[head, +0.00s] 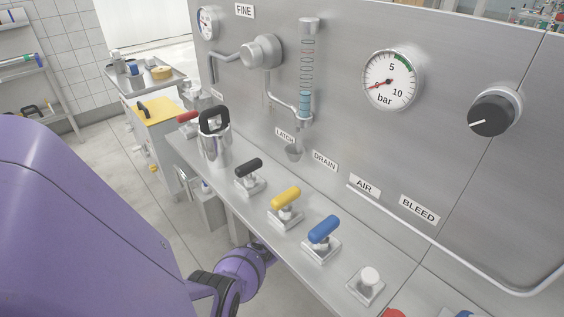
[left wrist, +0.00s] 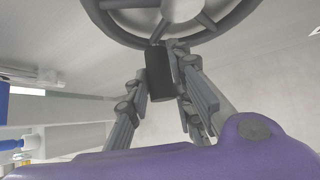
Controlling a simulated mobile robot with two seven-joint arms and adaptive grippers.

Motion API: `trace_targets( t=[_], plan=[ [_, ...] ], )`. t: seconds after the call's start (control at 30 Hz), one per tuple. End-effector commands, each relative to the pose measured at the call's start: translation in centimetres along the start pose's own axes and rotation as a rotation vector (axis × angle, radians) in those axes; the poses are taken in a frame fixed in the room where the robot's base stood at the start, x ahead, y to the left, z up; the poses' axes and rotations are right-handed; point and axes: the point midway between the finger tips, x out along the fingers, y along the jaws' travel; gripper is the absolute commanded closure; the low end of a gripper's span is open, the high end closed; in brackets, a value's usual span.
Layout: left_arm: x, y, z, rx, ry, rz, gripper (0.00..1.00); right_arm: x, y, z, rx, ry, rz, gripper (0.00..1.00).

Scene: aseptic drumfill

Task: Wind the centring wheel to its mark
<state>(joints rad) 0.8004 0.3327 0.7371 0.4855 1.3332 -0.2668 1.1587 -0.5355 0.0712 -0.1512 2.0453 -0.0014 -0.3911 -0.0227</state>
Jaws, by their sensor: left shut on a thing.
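The centring wheel (left wrist: 112,27) shows at the top of the left wrist view as a grey rim with spokes, cut off by the picture's upper edge. A dark cylindrical handle (left wrist: 159,75) hangs from its rim. My left gripper (left wrist: 163,68) is shut on this handle, with a finger on either side of it. The wheel's mark is not visible. In the head view the wheel and the left fingertips do not show; purple arm parts of mine reach in below the ledge. My right gripper is in neither view.
A steel ledge (head: 237,203) carries black (head: 249,168), yellow (head: 286,198) and blue (head: 324,230) levers. Behind it stands a steel panel (head: 345,130) with a pressure gauge (head: 390,79) and a black knob (head: 492,115). A yellow-topped cart (head: 160,111) stands at the left.

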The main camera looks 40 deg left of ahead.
Motion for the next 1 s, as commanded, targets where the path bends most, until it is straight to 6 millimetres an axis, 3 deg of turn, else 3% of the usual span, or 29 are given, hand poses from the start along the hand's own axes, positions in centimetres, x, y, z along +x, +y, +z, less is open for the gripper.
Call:
trace_targets(
  t=[0.77, 0.8, 0.9, 1.0],
  plan=[
    [0.19, -0.36, -0.19, -0.062, -0.001, -0.06, 1.0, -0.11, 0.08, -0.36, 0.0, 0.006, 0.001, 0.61],
    [0.19, -0.36, -0.19, -0.062, -0.001, -0.06, 0.75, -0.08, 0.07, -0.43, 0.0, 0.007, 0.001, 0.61],
    [0.19, -0.35, -0.19, -0.062, -0.001, -0.06, 0.62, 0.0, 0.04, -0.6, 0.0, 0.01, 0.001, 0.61],
    [0.19, -0.35, -0.18, -0.062, -0.001, -0.06, 0.61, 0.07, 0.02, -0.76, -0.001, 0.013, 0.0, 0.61]
  ],
)
